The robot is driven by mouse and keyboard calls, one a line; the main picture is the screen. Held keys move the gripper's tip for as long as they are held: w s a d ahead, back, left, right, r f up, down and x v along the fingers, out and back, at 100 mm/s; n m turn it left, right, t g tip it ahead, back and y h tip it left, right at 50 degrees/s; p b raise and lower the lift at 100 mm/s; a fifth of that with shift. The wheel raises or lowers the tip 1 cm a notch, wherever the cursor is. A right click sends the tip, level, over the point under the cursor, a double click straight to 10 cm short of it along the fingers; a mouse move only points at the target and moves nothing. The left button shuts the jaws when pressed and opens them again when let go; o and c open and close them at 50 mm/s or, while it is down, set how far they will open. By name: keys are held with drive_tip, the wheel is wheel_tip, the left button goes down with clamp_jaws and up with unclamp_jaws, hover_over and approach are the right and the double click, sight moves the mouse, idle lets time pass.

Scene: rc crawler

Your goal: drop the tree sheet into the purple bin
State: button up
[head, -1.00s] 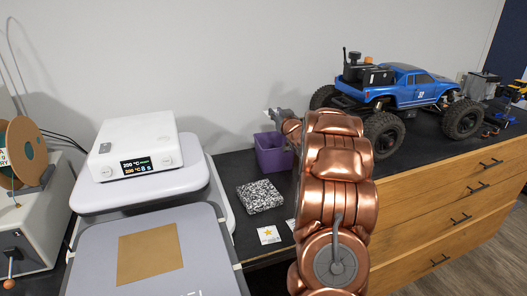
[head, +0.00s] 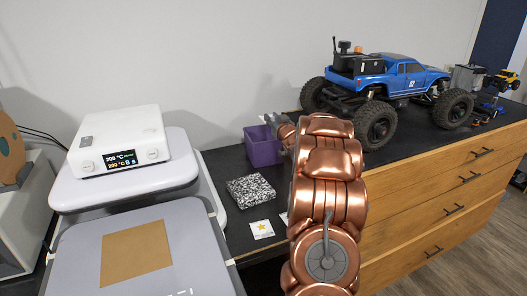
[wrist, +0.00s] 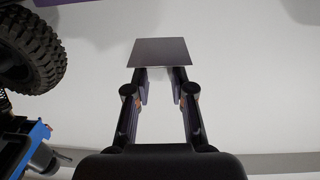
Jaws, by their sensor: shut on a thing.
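The purple bin (head: 262,152) stands on the black counter against the wall in the head view. My gripper (head: 269,118) is at the bin's upper right edge in the picture, above rim height, partly hidden by my copper arm. In the wrist view my gripper (wrist: 160,82) is shut on a thin, dark grey square sheet (wrist: 160,51), pinched at one edge. The face seen there is plain; no tree picture shows. A purple strip (wrist: 85,2) at the top edge of the wrist view looks like part of the bin.
A speckled block (head: 251,190) and a star card (head: 262,229) lie in front of the bin, with another card partly hidden by my arm. A blue crawler truck (head: 390,80) stands to the right. A heat press (head: 125,160) is at the left.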

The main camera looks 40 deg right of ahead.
drive_tip(key=o, duration=0.9)
drive_tip(key=shift+s, duration=0.1)
drive_tip(key=shift+v, duration=5.9)
drive_tip(key=shift+s+f, duration=0.1)
drive_tip(key=shift+f, duration=0.05)
